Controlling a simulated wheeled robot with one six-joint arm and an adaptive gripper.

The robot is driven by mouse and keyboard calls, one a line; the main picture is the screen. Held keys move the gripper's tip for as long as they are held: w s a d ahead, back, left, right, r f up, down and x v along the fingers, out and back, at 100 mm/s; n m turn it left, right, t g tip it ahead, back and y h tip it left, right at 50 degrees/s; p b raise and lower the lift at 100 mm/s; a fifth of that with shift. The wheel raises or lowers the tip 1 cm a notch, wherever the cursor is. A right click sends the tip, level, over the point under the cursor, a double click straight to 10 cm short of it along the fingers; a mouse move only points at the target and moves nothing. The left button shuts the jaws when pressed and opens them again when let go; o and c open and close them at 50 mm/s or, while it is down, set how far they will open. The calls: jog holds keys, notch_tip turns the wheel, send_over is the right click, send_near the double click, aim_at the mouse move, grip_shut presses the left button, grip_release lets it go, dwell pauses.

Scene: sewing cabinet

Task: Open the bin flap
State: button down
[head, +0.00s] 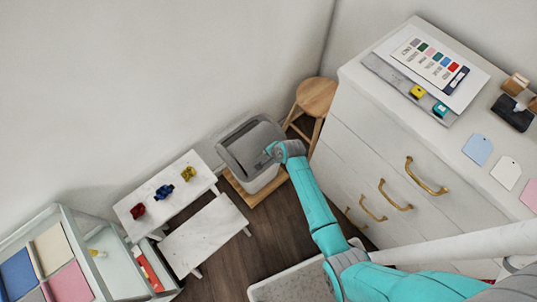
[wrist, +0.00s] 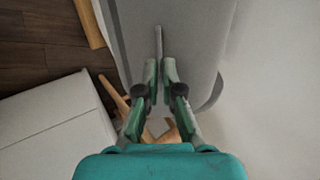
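The bin (head: 262,182) is white with a grey lid and stands by the wall, left of the dresser. Its grey flap (head: 243,143) shows on top; I cannot tell how far it is tilted. The flap also fills the upper middle of the wrist view (wrist: 190,35). A thin grey bar handle (wrist: 158,38) stands out from it. My gripper (wrist: 159,66) has its fingers close together on either side of the bar's near end and appears shut on it. In the head view my gripper (head: 268,151) is at the right part of the flap.
A round wooden stool (head: 316,96) stands close behind the bin. The white dresser (head: 345,120) is to the right. A white stepped stand (head: 205,235) with small coloured spools is at left, near a cabinet with coloured panels (head: 70,283). Dark floor (head: 285,225) is clear in front.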

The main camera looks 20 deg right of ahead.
jog(key=r+g, duration=0.1)
jog(key=w+r+g, duration=0.1)
jog(key=r, duration=0.1)
jog(key=shift+w+a+h, duration=0.15)
jog(key=shift+a+h, duration=0.05)
jog(key=shift+h, duration=0.2)
jog(key=shift+w+a+r+g+h, duration=0.1)
jog(key=shift+w+r+g+h, duration=0.15)
jog(key=shift+r+g, duration=0.25)
jog(key=shift+w+a+r+g+h, duration=0.15)
jog(key=shift+w+r+g, duration=0.1)
jog(key=shift+g, duration=0.35)
jog(key=shift+w+r, duration=0.35)
jog(key=shift+r, duration=0.2)
jog(key=shift+a, duration=0.1)
jog(key=c, duration=1.3)
grip_release()
jog(key=shift+c, duration=0.2)
jog(key=shift+r, duration=0.15)
notch_tip(320, 180, up, 12)
jog(key=s, duration=0.1)
jog(key=shift+s+d, duration=0.15)
jog(key=shift+d, duration=0.1)
